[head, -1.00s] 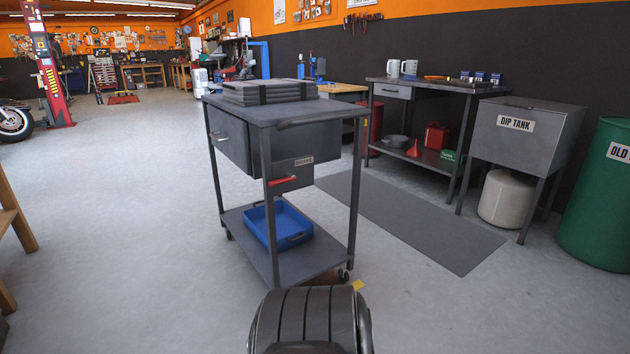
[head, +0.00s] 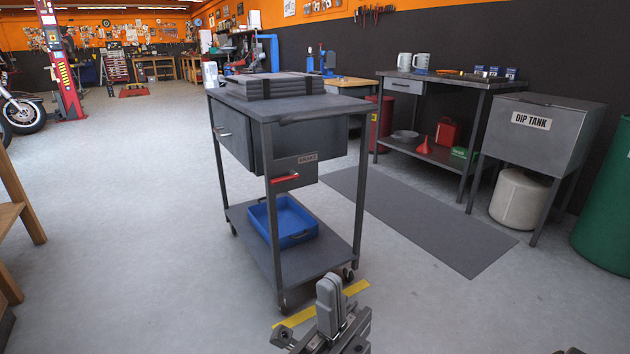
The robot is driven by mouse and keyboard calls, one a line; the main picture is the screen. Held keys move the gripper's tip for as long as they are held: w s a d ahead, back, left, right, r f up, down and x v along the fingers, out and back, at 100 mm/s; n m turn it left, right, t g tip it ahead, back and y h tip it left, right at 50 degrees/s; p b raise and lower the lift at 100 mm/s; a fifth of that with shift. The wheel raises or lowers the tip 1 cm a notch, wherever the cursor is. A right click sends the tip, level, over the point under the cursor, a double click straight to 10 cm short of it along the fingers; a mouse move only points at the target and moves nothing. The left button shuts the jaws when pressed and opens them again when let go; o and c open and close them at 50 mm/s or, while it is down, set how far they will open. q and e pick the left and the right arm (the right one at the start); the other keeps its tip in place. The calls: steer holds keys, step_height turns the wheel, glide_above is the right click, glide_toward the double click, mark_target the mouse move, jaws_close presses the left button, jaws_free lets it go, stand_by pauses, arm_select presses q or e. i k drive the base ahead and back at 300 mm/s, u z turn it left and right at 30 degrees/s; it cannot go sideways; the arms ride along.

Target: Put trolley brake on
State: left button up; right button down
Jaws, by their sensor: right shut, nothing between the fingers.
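The grey metal trolley (head: 322,109) stands upright in front of me. Its brake has a red-handled lever (head: 285,179), roughly level, on a grey plate below a label reading BRAKE (head: 308,158). My right gripper (head: 329,285) shows at the bottom centre, near the trolley's front edge. Its fingers are together and hold nothing. In the picture it is below the red lever and apart from it. My left gripper is not in view.
Grey flat pieces (head: 268,85) lie on the trolley top, and a blue tray (head: 284,222) sits on its lower shelf. A yellow floor strip (head: 355,287) runs by its front wheels. The workbench (head: 440,83) and dip tank (head: 537,136) stand right. Floor on the left is mostly open.

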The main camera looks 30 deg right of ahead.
mark_target(285, 179)
steer(key=i, duration=1)
